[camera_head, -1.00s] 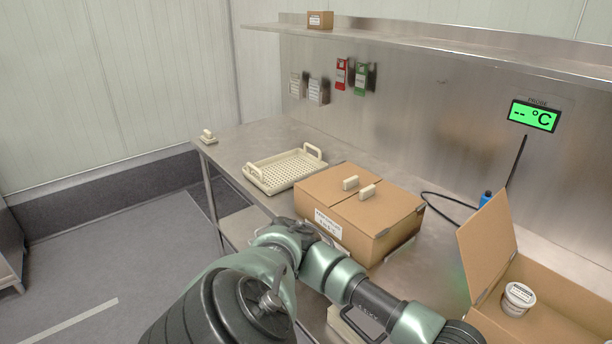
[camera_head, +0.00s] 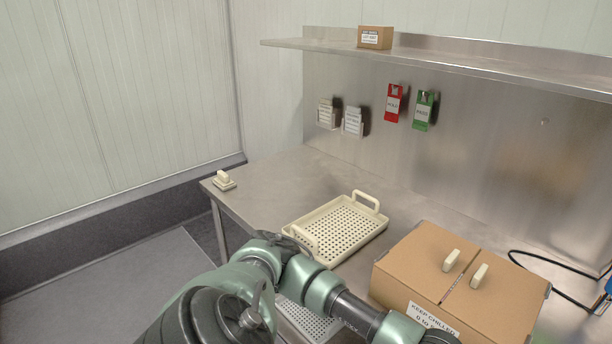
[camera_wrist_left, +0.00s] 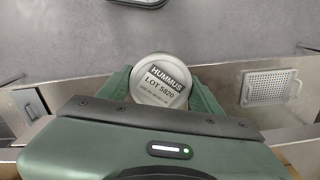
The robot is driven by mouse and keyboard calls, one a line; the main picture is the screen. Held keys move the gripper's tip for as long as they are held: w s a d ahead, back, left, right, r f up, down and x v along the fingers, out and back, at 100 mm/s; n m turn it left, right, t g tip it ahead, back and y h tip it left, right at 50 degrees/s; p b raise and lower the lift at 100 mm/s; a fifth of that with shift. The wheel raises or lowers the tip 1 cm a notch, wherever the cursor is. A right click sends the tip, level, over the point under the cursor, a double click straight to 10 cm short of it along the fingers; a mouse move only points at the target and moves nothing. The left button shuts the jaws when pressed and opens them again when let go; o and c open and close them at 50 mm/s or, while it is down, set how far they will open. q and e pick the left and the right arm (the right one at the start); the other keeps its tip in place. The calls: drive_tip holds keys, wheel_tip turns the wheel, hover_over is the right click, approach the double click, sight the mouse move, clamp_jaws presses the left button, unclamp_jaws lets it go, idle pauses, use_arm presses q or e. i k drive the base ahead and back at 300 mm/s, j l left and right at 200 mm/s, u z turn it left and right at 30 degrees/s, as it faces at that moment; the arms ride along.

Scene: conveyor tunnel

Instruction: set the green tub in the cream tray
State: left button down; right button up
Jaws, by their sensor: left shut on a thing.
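The cream tray (camera_head: 336,229) is a shallow perforated tray with a raised handle at each end. It lies empty on the steel bench, left of the cardboard box, in the head view. In the left wrist view my left gripper (camera_wrist_left: 160,84) is shut on a round tub (camera_wrist_left: 160,82) with a pale lid reading HUMMUS, LOT 5820. The tub's sides are hidden, so I cannot tell their colour. In the head view my left arm crosses the bottom in front of the tray, and its gripper is out of frame. My right gripper is in neither view.
A closed cardboard box (camera_head: 415,272) with two cream blocks on top stands right of the tray. The bench (camera_head: 275,185) is clear left of the tray, except a small cream block (camera_head: 223,181) at the corner. A shelf (camera_head: 450,62) runs above.

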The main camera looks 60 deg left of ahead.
sight(337, 231)
drive_tip(key=k+j, duration=0.1)
drive_tip(key=j, duration=0.95)
drive_tip(key=k+j, duration=0.15)
drive_tip(key=j, duration=0.35)
drive_tip(key=k+j, duration=0.1)
drive_tip(key=j, duration=0.45)
drive_tip(key=k+j, duration=0.1)
drive_tip(key=j, duration=0.4)
